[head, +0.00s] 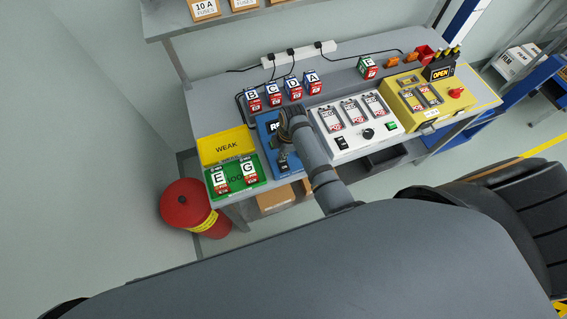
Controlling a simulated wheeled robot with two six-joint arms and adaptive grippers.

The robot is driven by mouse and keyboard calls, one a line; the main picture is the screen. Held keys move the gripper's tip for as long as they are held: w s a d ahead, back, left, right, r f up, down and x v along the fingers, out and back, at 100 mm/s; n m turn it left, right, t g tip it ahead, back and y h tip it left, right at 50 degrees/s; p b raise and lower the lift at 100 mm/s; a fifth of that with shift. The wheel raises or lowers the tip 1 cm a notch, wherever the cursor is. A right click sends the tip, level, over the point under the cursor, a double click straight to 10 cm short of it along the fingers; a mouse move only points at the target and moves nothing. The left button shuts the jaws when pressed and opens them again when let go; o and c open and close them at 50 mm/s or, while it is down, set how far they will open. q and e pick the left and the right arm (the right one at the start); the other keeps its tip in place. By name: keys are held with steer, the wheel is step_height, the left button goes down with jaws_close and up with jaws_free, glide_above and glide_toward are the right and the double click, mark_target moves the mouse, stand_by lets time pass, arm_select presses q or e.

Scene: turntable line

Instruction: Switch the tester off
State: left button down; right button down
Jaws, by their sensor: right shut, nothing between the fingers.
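Several devices stand on the grey bench; no label I can read marks which is the tester. A blue device (264,128) with a dark panel reading "RE…" is largely hidden by my right arm. My left gripper is not in view.
Battery packs B, C, D and A (312,84) stand behind the blue device, pack F (367,68) farther right. A yellow WEAK tray (226,135) and a green tray (249,184) holding E and G lie left.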

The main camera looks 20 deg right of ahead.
steer(key=shift+f, duration=0.4)
step_height(320, 180, up, 3)
steer(key=shift+f+p, duration=0.1)
steer(key=shift+p, duration=1.1)
steer(key=shift+r, duration=2.15)
